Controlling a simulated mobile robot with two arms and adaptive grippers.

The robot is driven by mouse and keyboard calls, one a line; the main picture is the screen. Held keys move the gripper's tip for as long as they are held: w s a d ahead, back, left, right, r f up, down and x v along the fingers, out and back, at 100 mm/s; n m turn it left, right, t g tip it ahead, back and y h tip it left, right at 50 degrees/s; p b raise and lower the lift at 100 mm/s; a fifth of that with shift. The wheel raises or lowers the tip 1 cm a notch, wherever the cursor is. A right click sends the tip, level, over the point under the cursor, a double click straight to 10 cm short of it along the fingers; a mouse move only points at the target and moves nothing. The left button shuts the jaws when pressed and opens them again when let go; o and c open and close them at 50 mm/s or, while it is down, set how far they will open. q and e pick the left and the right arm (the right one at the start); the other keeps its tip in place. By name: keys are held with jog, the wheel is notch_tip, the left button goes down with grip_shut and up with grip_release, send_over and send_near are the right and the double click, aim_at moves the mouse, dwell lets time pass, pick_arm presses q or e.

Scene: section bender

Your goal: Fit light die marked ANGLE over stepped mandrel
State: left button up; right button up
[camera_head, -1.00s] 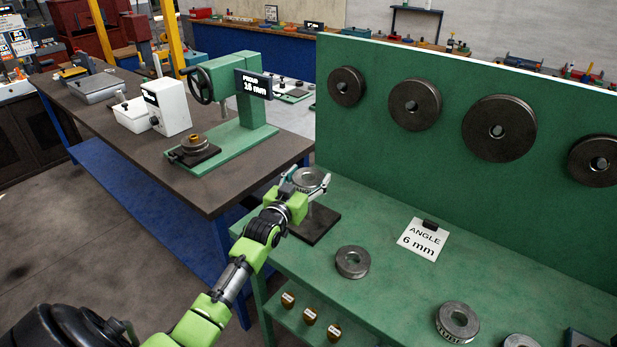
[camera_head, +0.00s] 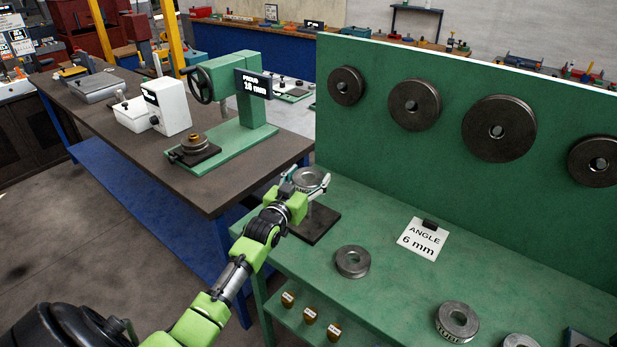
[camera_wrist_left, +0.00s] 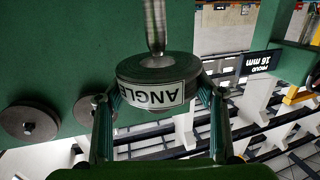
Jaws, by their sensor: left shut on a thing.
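The light die (camera_head: 311,178) is a grey metal ring at the table's left end. My left gripper (camera_head: 306,181) is shut on it, one finger on each side. In the left wrist view the die (camera_wrist_left: 158,72) shows its white ANGLE label between the fingers. The mandrel (camera_head: 317,216) is a metal post on a dark square base (camera_head: 316,232), below the die. In the left wrist view the mandrel's shiny rod (camera_wrist_left: 155,22) reaches the die's face; I cannot tell whether it enters the bore. My right gripper is not in view.
A grey die (camera_head: 352,262), a labelled die (camera_head: 457,321) and a white ANGLE 6 mm card (camera_head: 422,240) lie on the green table (camera_head: 385,285). Dark discs (camera_head: 499,129) hang on the green back panel (camera_head: 440,160). A green press (camera_head: 235,85) stands on the neighbouring bench.

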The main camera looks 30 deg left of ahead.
pick_arm(q)
jog(key=shift+r, duration=0.2)
jog(key=shift+f+b, duration=2.7)
jog(key=shift+f, duration=1.2)
jog(key=shift+c, duration=0.2)
jog(key=o, duration=1.6)
jog(key=shift+c, duration=0.2)
jog(key=shift+f, duration=0.2)
jog(key=s+d, duration=0.2)
jog(key=s, duration=1)
jog(key=shift+r, duration=0.45)
